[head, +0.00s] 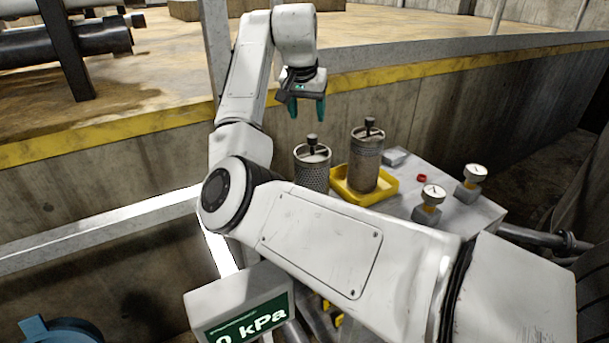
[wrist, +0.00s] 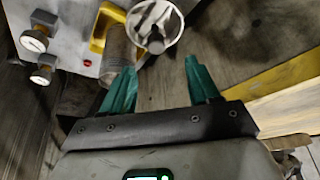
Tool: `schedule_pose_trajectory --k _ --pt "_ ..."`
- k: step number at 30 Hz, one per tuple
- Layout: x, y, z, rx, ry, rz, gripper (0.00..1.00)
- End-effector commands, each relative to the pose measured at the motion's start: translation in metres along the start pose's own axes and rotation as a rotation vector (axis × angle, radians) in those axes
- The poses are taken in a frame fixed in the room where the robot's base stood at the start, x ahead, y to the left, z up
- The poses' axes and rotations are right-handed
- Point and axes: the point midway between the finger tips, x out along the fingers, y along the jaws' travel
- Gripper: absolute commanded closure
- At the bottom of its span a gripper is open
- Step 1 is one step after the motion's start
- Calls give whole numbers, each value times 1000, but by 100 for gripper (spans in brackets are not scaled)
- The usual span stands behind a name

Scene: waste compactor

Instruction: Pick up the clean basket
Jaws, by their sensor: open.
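The clean basket (head: 312,172) is a pale grey perforated cylinder with a dark knob handle on top, standing upright left of the yellow tray. In the wrist view the basket (wrist: 142,20) is at the top edge, seen from above with its pale round top and dark handle. A second, brownish, dirtier basket (head: 365,168) stands in the yellow tray (head: 385,194). My gripper (head: 307,106) has teal fingers and is open and empty. It is above the clean basket and apart from it. In the wrist view the basket lies just beyond the spread fingertips (wrist: 160,66). The clean basket's bottom is hidden by my arm.
Two gauges (head: 430,200) and a small red button (head: 421,178) are on the right of the grey bench (head: 402,207). A concrete wall with a yellow edge (head: 400,71) runs behind. A pressure display (head: 245,316) is at the front.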

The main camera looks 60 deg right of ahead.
Motion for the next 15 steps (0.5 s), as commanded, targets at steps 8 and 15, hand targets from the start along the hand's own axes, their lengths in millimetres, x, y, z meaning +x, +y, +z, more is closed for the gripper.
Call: schedule_pose_trajectory --k 8,15 --pt "40 1 0 -2 -3 2 39" --pt "57 2 0 0 -2 1 39"
